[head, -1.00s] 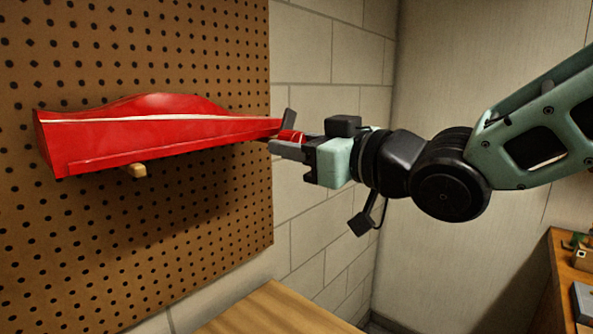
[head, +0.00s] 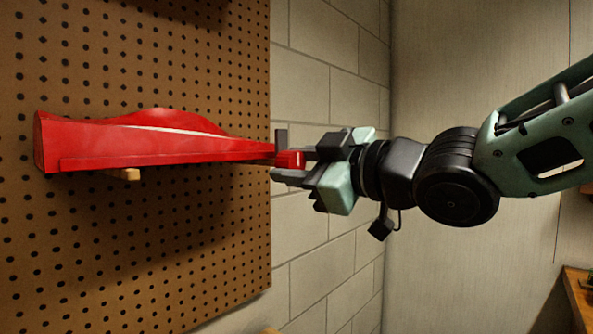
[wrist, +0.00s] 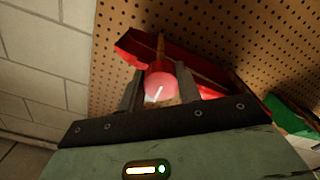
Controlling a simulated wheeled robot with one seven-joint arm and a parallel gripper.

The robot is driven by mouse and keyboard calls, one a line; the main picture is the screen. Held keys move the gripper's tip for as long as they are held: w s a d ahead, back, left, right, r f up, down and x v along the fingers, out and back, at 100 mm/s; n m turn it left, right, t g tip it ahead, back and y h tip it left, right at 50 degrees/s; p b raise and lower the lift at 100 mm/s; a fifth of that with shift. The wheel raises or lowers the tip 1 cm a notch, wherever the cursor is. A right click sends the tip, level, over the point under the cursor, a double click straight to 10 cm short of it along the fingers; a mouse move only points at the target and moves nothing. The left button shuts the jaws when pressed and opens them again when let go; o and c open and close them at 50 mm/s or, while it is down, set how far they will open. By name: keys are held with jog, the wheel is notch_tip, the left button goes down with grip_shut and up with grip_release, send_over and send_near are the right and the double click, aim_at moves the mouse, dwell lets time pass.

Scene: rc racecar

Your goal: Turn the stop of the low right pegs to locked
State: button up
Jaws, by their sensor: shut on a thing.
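A round red stop (head: 291,160) sits at the right end of the red car body, at the end of a peg. In the wrist view the stop (wrist: 160,88) shows a short slanted white mark on its face, and a wooden peg (wrist: 161,48) shows behind it. My gripper (head: 284,159) has its two fingers on either side of the stop and is shut on it. Part of the stop is hidden by the fingers. I cannot tell from the mark whether it stands at locked.
The long red car body (head: 150,145) lies against the brown pegboard (head: 200,250), with a wooden peg (head: 126,174) showing under it. A pale block wall (head: 330,100) is behind my gripper. A wooden bench edge (head: 577,295) is at the lower right.

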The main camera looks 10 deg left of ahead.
jog(key=shift+s+a+r, duration=0.1)
jog(key=shift+r, duration=0.1)
jog(key=o, duration=1)
jog(key=shift+c, duration=0.2)
jog(key=shift+f, duration=0.1)
jog(key=p+v, duration=0.6)
jog(key=v, duration=1.1)
jog(key=shift+d, duration=0.2)
